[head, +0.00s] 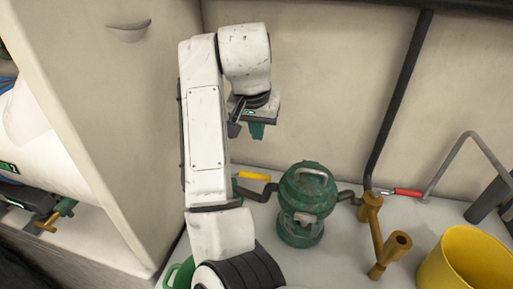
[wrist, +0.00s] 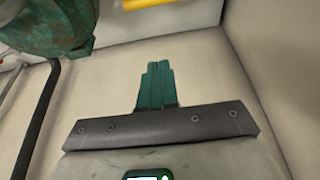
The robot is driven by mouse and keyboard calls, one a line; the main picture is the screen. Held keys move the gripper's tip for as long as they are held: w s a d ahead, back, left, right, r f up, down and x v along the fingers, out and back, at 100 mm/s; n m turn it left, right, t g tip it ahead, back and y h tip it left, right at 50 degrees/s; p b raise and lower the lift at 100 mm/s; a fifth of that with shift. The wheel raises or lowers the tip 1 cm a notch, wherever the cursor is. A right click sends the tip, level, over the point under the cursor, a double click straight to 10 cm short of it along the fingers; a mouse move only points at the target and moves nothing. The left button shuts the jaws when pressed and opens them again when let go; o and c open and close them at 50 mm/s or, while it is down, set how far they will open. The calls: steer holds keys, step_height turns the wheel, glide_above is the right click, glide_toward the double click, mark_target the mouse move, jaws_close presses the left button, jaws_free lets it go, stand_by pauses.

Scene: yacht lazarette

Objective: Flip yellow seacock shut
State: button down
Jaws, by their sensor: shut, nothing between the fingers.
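The yellow seacock lever (head: 254,176) sticks out to the left of a green canister (head: 303,205), low by the back wall. Its left end is close to my arm, and its valve body is mostly hidden behind the arm. In the wrist view the yellow lever (wrist: 150,2) shows only as a strip at the top edge. My gripper (head: 257,132) is above the lever and apart from it, with its green fingers pointing down. In the wrist view the fingers (wrist: 158,72) are together and hold nothing.
A red lever (head: 407,192) is right of the canister, near a dark vertical pipe (head: 395,105). A brown metal fitting (head: 377,238) and a yellow bucket (head: 462,262) stand at the front right. A pale panel (head: 105,120) closes off the left. The wall behind my gripper is bare.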

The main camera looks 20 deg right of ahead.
step_height(320, 180, down, 10)
steer(key=b, duration=0.1)
steer(key=shift+s+a+r+b, duration=0.2)
steer(key=shift+s+b, duration=0.15)
steer(key=shift+b, duration=0.05)
steer(key=shift+a, duration=0.1)
stand_by(0.4)
